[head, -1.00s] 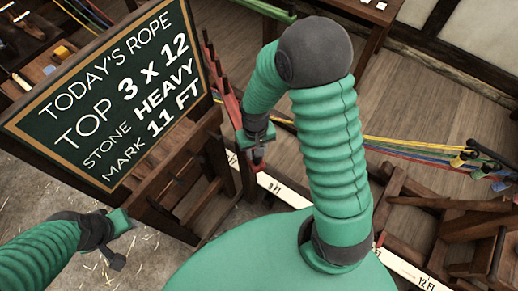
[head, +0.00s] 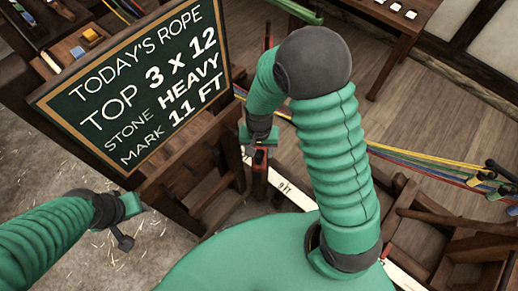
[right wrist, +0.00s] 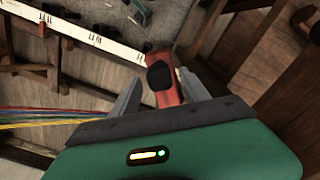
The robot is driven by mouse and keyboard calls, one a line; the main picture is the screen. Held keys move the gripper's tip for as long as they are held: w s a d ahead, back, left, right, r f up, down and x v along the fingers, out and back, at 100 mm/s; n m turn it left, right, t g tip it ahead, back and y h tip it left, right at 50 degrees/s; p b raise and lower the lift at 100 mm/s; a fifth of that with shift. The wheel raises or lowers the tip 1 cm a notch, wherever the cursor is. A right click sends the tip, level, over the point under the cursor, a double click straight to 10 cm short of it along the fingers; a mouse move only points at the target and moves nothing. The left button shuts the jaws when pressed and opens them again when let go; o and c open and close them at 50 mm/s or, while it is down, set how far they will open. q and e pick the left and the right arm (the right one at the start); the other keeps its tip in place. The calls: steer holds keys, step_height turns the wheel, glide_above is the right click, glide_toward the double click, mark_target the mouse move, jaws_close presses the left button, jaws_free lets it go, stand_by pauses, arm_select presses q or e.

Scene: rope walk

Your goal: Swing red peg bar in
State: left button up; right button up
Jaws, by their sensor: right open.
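The red peg bar (head: 260,178) shows in the head view just below my right gripper (head: 257,150); a red piece also shows higher up by the board's right edge, and my right arm hides part of the area. In the right wrist view the red bar (right wrist: 168,92) with a dark round knob (right wrist: 160,75) lies between the two spread fingers of my right gripper (right wrist: 155,88). The fingers are apart and not closed on it. My left gripper (head: 128,215) hangs at the lower left, away from the bar; its jaw opening is unclear.
A green chalkboard (head: 130,85) stands close left of my right gripper. Coloured strands (head: 430,163) stretch off to the right, by wooden frames (head: 455,230). Open plank floor lies beyond.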

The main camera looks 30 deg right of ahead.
step_height(320, 180, up, 17)
stand_by(0.4)
